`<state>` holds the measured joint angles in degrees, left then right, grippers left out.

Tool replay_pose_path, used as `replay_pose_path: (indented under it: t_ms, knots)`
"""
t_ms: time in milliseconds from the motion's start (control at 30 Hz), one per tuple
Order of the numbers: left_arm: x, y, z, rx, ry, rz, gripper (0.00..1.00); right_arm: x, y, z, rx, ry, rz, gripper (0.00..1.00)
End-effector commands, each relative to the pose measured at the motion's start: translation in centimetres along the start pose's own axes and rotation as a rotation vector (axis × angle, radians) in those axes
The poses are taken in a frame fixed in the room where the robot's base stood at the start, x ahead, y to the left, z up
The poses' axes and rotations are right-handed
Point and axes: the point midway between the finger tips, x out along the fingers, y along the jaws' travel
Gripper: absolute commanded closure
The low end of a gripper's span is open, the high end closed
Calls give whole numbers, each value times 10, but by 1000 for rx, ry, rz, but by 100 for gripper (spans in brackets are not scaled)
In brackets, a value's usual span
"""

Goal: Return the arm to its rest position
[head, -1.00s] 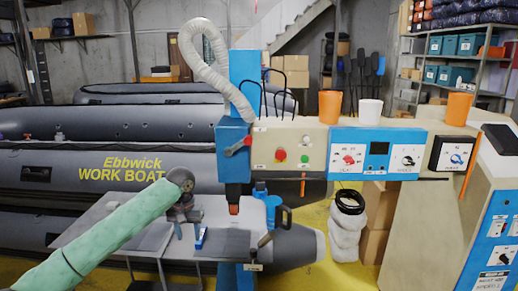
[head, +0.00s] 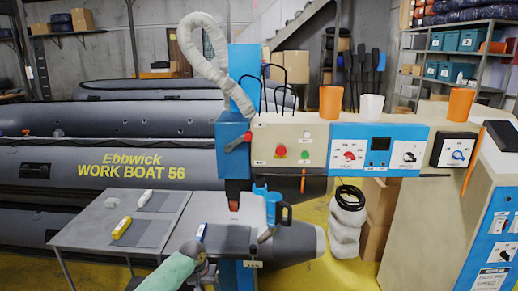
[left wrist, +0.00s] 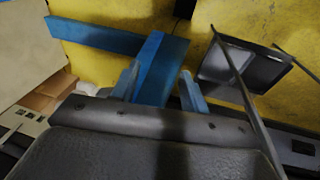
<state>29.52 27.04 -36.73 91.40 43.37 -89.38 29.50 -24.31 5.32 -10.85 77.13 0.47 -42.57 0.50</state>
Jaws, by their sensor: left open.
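My left arm (head: 172,272), in a pale green sleeve, shows only at the bottom edge of the head view, low in front of the grey work table (head: 85,228). Its wrist is just below the table's front edge, and its fingers cannot be made out there. In the left wrist view my left gripper (left wrist: 160,72) has its two blue-grey fingers apart, with nothing held between them. Behind them are a blue post and bar (left wrist: 150,65) and yellow floor (left wrist: 225,25). My right gripper is in neither view.
A blue machine column (head: 234,150) with a control panel (head: 285,150) stands right of the arm. On the table are a yellow-and-white item (head: 121,228), a white item (head: 147,197) and dark flat pads. A grey inflatable boat (head: 60,170) lies behind.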

Motion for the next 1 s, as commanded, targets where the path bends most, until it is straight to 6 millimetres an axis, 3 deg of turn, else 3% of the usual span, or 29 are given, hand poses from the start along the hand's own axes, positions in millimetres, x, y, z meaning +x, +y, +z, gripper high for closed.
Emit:
replay_pose_path:
  t_ms: [33, 100, 367, 567, 767, 1000]
  knots:
    - [22, 0, 12, -3, 1, 10, 55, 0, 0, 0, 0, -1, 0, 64]
    - [49, -1, 25, -2, 12, 17, 55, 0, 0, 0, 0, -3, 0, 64]
    - [143, -8, 87, 1, 49, 29, 55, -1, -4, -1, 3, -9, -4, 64]
    - [210, -15, 148, 5, 68, 21, 55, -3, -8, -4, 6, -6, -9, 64]
    - [272, -24, 222, 14, 78, 0, 55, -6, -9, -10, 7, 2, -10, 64]
    - [336, -35, 328, 37, 74, -41, 55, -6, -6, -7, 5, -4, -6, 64]
